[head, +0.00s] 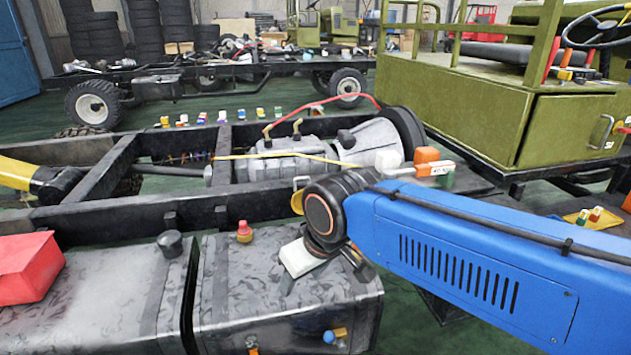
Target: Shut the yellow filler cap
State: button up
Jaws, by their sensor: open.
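A yellow round piece (297,202), which looks like the yellow filler cap, shows at the left edge of my dark wrist. It appears to stand on edge above the right-hand tank (225,290), with a small pale loop at its top. My wrist hides much of it and whatever lies under it, so I cannot see its hinge or the filler opening. My gripper (300,260) points down below the wrist, close over the tank top, with its pale body showing and its fingers mostly hidden. It looks open and empty. I cannot tell whether it touches the tank.
A black cap (170,243) and a red box (28,268) sit on the left tank. The black chassis rail (150,217) and grey gearbox (285,160) lie behind.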

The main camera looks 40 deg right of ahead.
aim_at(296, 202)
jog(key=z, duration=0.65)
